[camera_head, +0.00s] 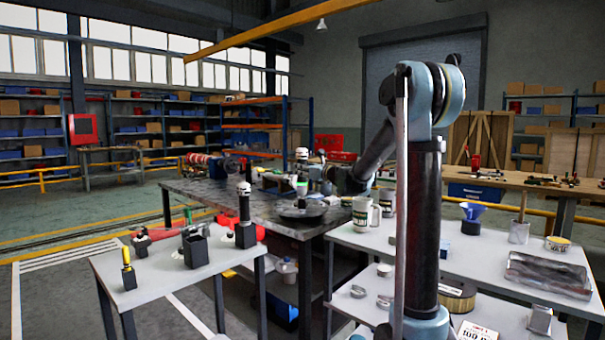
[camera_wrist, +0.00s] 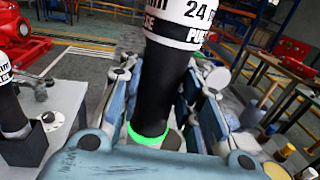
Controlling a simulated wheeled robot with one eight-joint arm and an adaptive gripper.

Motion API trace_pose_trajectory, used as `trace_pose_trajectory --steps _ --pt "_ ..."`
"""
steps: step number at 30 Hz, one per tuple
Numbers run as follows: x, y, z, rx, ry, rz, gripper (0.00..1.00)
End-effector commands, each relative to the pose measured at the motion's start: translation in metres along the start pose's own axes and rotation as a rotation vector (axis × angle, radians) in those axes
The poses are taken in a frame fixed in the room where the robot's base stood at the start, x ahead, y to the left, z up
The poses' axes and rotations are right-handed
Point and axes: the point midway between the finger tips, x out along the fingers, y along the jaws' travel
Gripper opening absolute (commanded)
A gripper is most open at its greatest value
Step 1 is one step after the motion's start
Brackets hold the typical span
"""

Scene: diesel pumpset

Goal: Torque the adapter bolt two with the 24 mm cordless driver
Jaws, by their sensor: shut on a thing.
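The 24 mm cordless driver (camera_wrist: 168,75) fills the middle of the wrist view. It has a black body, a white band marked "24" and a green ring low on it. My gripper (camera_wrist: 163,100) is shut around its black body. In the head view the driver (camera_head: 302,168) is small and upright above the dark workbench (camera_head: 195,189), at the end of my arm. My gripper (camera_head: 318,180) is partly hidden there by my own arm. The adapter bolt two cannot be made out in either view, and the driver's lower end is hidden.
A dark round pan (camera_head: 302,213) lies on the workbench edge. Mugs (camera_head: 362,214) stand on the right white table (camera_head: 480,262).

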Motion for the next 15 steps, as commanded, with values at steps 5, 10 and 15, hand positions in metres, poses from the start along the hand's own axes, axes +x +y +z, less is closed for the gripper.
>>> trace_pose_trajectory --steps 5,10,15 --pt "0.0001 0.0 0.0 0.0 0.0 0.0 0.0" --pt "0.0001 0.0 -0.0024 0.0 0.0 0.0 0.0" --pt "0.0001 0.0 -0.0062 0.001 0.0 0.0 0.0"
